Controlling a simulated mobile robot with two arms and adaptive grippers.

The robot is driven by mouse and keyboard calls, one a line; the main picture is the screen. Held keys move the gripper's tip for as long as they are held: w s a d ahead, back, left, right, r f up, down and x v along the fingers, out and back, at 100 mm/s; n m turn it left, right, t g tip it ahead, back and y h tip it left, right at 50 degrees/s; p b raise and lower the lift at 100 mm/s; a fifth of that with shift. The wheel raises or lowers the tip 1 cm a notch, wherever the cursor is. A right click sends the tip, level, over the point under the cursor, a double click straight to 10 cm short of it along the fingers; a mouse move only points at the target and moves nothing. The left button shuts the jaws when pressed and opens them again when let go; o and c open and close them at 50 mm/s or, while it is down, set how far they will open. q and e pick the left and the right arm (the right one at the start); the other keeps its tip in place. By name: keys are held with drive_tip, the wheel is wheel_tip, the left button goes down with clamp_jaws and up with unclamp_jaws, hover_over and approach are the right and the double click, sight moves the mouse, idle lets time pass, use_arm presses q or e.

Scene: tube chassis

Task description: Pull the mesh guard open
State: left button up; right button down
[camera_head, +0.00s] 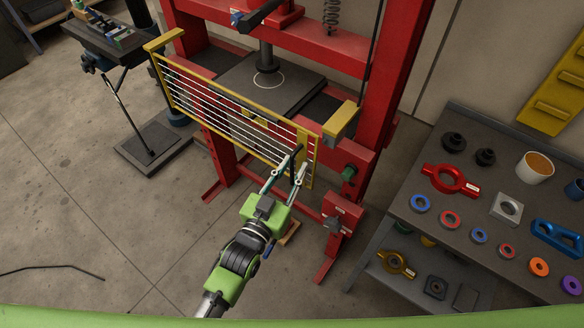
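The mesh guard (222,108) has a yellow frame with thin pale horizontal bars. It spans the front of the red press, between a yellow bracket (165,40) at the left and another (341,117) at the right. Its right end meets or nearly meets the right bracket; a small gap cannot be ruled out. My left gripper (295,165) is at the lower right part of the guard, its fingers around or beside a dark upright bar there. I cannot tell whether they touch or grip it. My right gripper is out of view.
The red press (395,60) stands behind the guard, with a dark bed plate (265,85). A grey workbench (395,207) with rings and tools is at the right. A dark stand (150,142) is at the left. The floor (105,205) in front and left is mostly clear.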

use_arm(q)
clamp_jaws()
drive_tip(key=shift+s, duration=0.1)
